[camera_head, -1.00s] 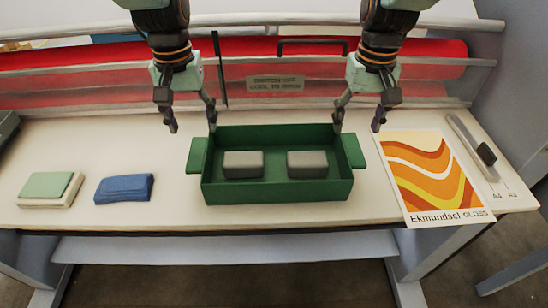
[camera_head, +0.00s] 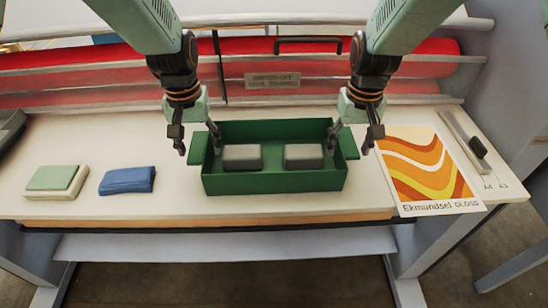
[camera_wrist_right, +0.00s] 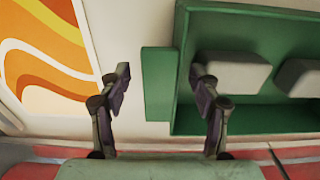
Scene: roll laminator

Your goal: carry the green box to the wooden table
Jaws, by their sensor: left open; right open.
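The green box (camera_head: 274,182) is an open tray with a flat handle tab on each side. It sits on the white laminator bench, with two grey blocks (camera_head: 242,156) (camera_head: 304,155) inside. My left gripper (camera_head: 199,146) is open at the left handle, one finger at the box's inner side and one outside. My right gripper (camera_head: 350,143) is open at the right handle. In the right wrist view the handle tab (camera_wrist_right: 157,84) lies between the right gripper's (camera_wrist_right: 160,95) spread fingers, with a gap on the outer side. No wooden table is identifiable in view.
A poster (camera_head: 430,170) lies right of the box, beside a trimmer (camera_head: 477,147). A blue cloth (camera_head: 127,180) and a green-and-cream stack (camera_head: 56,181) lie on the left. Red rollers (camera_head: 120,75) run behind. The bench (camera_head: 170,204) is bare in front.

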